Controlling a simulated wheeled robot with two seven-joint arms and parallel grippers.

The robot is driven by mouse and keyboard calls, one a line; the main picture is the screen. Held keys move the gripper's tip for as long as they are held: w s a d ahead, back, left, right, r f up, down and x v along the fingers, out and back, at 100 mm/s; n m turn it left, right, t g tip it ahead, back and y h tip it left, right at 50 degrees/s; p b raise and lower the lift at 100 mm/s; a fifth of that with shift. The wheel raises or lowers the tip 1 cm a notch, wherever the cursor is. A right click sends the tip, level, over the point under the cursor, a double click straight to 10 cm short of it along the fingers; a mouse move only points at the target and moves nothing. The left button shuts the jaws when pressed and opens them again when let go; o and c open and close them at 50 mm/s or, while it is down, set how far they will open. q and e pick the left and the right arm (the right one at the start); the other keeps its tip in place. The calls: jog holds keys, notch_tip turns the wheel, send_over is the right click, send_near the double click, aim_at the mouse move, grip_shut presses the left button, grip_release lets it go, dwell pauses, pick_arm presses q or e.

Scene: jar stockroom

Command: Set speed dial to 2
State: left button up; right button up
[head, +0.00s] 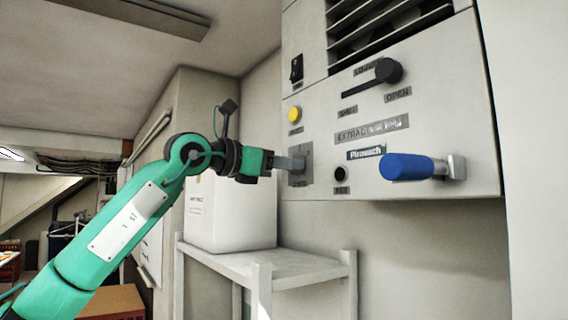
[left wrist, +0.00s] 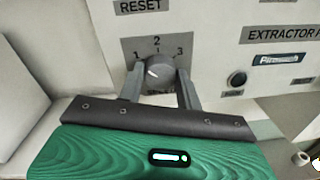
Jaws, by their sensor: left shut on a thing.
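The speed dial (left wrist: 157,73) is a round grey knob with a white pointer mark. It sits on a grey plate (left wrist: 136,45) marked 1, 2 and 3 in the left wrist view. The white mark points up and left, between the 1 and the 2. My left gripper (left wrist: 157,76) has its two fingers on either side of the knob and is shut on it. In the head view my left gripper (head: 290,163) reaches the plate (head: 301,165) at the panel's lower left, and the knob is hidden there. My right gripper is not in view.
The panel (head: 440,110) carries a yellow button (head: 294,115), a black lever knob (head: 388,71), a small black knob (head: 340,174) and a blue handle (head: 408,167) that sticks out. A white box (head: 230,212) stands on a shelf (head: 285,265) below my left arm.

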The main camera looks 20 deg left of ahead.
pick_arm(q)
jog(key=m, duration=0.9)
jog(key=shift+s+m+p, duration=0.1)
jog(key=shift+m+p, duration=0.2)
jog(key=shift+p, duration=0.1)
dwell(0.4)
jog(key=o, duration=1)
jog(key=shift+d, duration=0.1)
